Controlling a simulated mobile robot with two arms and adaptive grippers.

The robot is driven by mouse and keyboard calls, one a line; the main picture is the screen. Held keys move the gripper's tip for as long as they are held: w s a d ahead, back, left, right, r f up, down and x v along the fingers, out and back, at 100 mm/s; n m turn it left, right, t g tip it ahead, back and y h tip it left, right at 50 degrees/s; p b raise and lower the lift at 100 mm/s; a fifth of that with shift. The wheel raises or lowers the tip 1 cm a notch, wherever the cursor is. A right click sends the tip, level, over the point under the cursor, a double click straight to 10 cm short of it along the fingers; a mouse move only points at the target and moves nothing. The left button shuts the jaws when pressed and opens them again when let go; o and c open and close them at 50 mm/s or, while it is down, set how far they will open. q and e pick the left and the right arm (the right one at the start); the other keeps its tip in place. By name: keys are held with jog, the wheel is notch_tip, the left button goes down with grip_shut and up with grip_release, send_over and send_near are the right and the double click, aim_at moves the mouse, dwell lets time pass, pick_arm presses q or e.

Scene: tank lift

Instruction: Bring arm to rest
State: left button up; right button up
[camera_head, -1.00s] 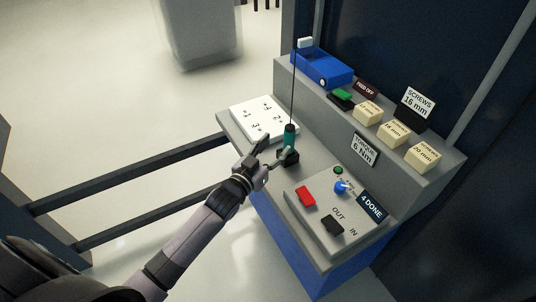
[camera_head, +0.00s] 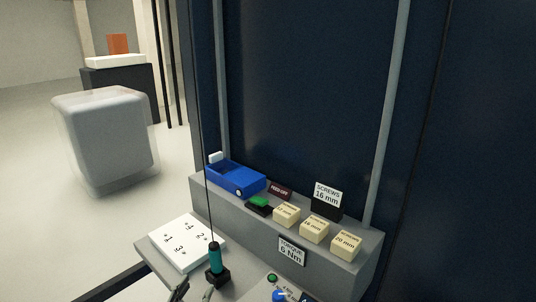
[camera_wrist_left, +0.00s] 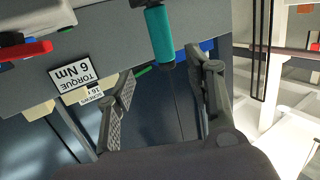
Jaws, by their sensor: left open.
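My left gripper (camera_head: 194,291) shows only by its fingertips at the bottom edge of the head view, just left of and in front of the teal screwdriver (camera_head: 215,258). The screwdriver stands upright in a black holder (camera_head: 218,277) on the grey console. In the left wrist view my left gripper (camera_wrist_left: 168,74) has its two fingers spread apart. The teal handle (camera_wrist_left: 160,35) shows there between and beyond the fingertips, with no finger seen closed on it. The rest of my left arm is out of the head view. My right gripper is in neither view.
A white numbered plate (camera_head: 184,243) lies left of the screwdriver. A grey shelf carries a blue bin (camera_head: 236,178), several cream screw boxes (camera_head: 314,229) and signs. A dark wall (camera_head: 310,100) rises behind. A grey rounded block (camera_head: 105,140) stands on the open floor at left.

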pick_arm(q)
jog(key=s+f+g+y, duration=0.1)
jog(key=s+f+g, duration=0.25)
jog(key=s, duration=0.65)
jog(key=s+d+f+g+y, duration=0.15)
jog(key=s+g, duration=0.35)
jog(key=s, duration=0.5)
jog(key=s+f+g, duration=0.3)
jog(key=s+g, duration=0.2)
jog(key=s, duration=0.4)
notch_tip(320, 180, down, 26)
jog(key=s+r, duration=0.1)
jog(key=s+a+f+g, duration=0.2)
jog(key=s+a+f, duration=0.1)
jog(key=s+f, duration=1.4)
jog(key=shift+s+f, duration=0.15)
jog(key=shift+f, duration=0.1)
